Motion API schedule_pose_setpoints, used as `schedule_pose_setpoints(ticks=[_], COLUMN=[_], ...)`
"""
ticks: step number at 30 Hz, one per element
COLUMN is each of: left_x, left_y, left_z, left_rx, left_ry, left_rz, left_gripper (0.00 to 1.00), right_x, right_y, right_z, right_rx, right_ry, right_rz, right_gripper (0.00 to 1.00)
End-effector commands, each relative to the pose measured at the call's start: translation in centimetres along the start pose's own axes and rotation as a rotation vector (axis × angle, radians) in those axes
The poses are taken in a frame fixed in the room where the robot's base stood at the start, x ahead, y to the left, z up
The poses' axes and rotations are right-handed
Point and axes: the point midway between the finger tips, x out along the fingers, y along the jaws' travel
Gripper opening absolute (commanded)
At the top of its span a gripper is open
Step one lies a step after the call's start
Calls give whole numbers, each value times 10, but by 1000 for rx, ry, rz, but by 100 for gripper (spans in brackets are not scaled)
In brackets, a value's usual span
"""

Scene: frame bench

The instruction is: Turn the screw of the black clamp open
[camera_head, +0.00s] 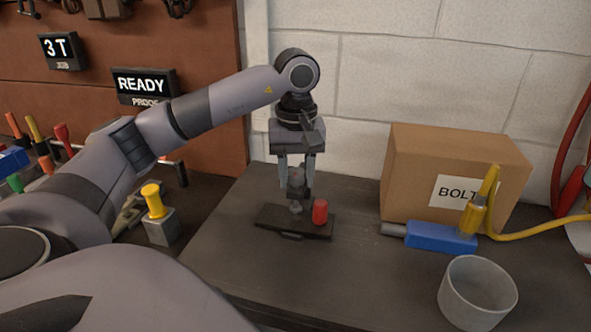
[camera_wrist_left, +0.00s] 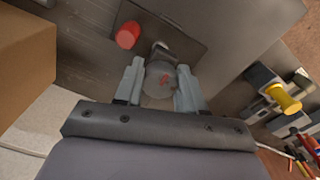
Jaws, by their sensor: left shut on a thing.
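The black clamp has a flat dark base (camera_head: 275,220) on the bench, and the base also shows in the wrist view (camera_wrist_left: 190,38). A round grey screw head (camera_wrist_left: 160,77) with a small red mark sits above it. My left gripper (camera_head: 297,182) points straight down over the base. Its two fingers (camera_wrist_left: 160,88) are shut on the screw head, one on each side. A red cylinder (camera_head: 320,211) stands at the right end of the base and shows at upper left in the wrist view (camera_wrist_left: 128,35). The fingers partly hide the screw. My right gripper is not in view.
A cardboard box (camera_head: 415,175) stands at the right, with a blue tool (camera_head: 441,237) and yellow cable before it. A grey cup (camera_head: 477,293) is at front right. A yellow-topped block (camera_head: 160,226) is left of the clamp.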

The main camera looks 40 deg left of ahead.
Motion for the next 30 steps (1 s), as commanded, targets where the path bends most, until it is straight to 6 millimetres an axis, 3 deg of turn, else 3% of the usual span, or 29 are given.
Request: schedule_pose_setpoints(ticks=[30], left_x=[-1], left_y=[4], left_z=[-1], left_rx=[-936], left_ry=[-2], left_rz=[3], left_gripper=[9], right_x=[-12], right_y=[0], right_z=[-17], right_rx=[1], right_ry=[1], right_rz=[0], right_gripper=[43])
